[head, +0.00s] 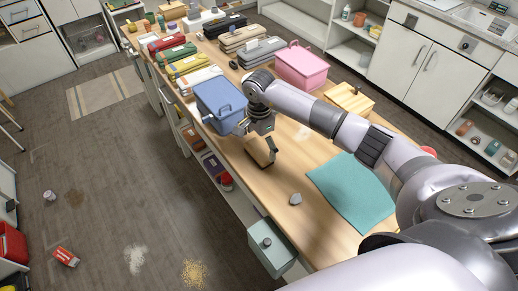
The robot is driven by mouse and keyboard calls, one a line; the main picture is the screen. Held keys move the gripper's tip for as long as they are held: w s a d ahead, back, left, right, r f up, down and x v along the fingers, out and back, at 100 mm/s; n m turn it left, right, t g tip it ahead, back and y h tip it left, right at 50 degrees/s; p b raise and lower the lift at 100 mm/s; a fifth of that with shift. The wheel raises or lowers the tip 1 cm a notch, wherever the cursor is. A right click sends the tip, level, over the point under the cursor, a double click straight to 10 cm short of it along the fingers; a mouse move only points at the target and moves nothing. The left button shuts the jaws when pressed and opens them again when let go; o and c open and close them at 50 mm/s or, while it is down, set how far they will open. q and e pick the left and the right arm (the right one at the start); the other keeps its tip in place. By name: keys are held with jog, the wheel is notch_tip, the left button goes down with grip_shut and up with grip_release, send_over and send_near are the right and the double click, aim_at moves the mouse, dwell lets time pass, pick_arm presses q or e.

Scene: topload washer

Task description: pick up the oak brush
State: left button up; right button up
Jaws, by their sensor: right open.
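My right gripper (262,152) reaches in from the right and hangs over the wooden worktop (285,205), close to the front of the blue bin. It is open. Brown and dark parts show at its fingers, too small to tell gripper from object. I cannot make out the oak brush for certain; it may be hidden by the gripper. My left gripper is not in view.
A blue bin (220,103), a pink bin (301,66) and a slatted wooden box (349,100) stand near my arm. Folded cloths (190,66) lie farther back.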

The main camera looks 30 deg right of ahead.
aim_at(259, 149)
notch_tip(259, 149, down, 2)
jog(key=shift+f+p, duration=0.1)
jog(key=shift+p, duration=0.3)
jog(key=shift+f, duration=0.4)
jog(key=c, duration=0.9)
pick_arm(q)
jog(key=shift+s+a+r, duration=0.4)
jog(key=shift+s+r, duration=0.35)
pick_arm(e)
jog(key=shift+c, duration=0.2)
jog(key=shift+r, duration=0.55)
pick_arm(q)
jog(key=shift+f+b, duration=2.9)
pick_arm(e)
notch_tip(259, 149, up, 19)
